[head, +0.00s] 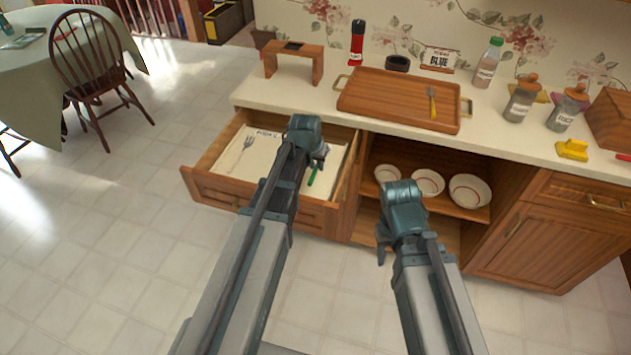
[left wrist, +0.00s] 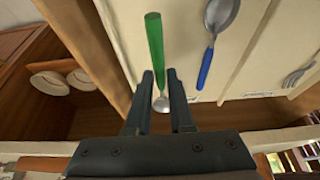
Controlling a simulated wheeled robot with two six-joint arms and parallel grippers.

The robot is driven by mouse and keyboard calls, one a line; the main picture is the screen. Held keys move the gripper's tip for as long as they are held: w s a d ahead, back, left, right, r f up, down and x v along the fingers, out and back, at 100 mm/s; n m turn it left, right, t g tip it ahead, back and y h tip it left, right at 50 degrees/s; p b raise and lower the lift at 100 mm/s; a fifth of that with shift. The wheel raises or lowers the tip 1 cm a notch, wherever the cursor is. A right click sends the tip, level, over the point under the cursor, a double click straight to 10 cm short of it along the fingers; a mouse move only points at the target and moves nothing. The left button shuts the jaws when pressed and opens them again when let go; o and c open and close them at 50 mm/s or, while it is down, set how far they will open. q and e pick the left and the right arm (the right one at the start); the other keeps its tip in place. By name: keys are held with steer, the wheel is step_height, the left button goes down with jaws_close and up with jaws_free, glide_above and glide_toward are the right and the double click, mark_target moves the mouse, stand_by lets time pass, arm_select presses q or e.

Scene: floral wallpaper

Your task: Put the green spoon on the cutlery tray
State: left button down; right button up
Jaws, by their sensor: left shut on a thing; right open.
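The green spoon (head: 312,177) is in the open drawer (head: 265,208). In the left wrist view its green handle (left wrist: 154,45) points away and its metal bowl lies between my left fingers. My left gripper (head: 321,160) is down at the drawer, shut on the spoon near its bowl; in the head view the wrist hides part of it. The cutlery tray (head: 385,97), a brown wooden tray with metal handles, lies on the counter behind the drawer. A fork with a yellow handle (head: 432,102) is on its right side. My right gripper (head: 382,254) is open and empty before the open cupboard.
A blue-handled spoon (left wrist: 207,65) and a fork (head: 240,155) lie in other drawer compartments. Bowls (head: 428,182) stand on the cupboard shelf. A wooden stand (head: 294,62), a red bottle (head: 357,42) and jars (head: 521,98) stand around the tray. The tray's left and middle are clear.

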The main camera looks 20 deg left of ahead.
mark_target(316, 181)
arm_select(q)
steer(key=shift+f, duration=0.15)
step_height(316, 181, down, 4)
steer(key=b, duration=0.3)
steer(key=shift+b, duration=0.4)
steer(key=shift+r, duration=0.2)
steer(key=shift+f, duration=0.15)
steer(key=c, duration=1.2)
jaws_free()
steer(key=shift+f, duration=0.1)
steer(key=shift+c, duration=0.2)
steer(key=o, duration=0.5)
steer(key=shift+c, duration=0.2)
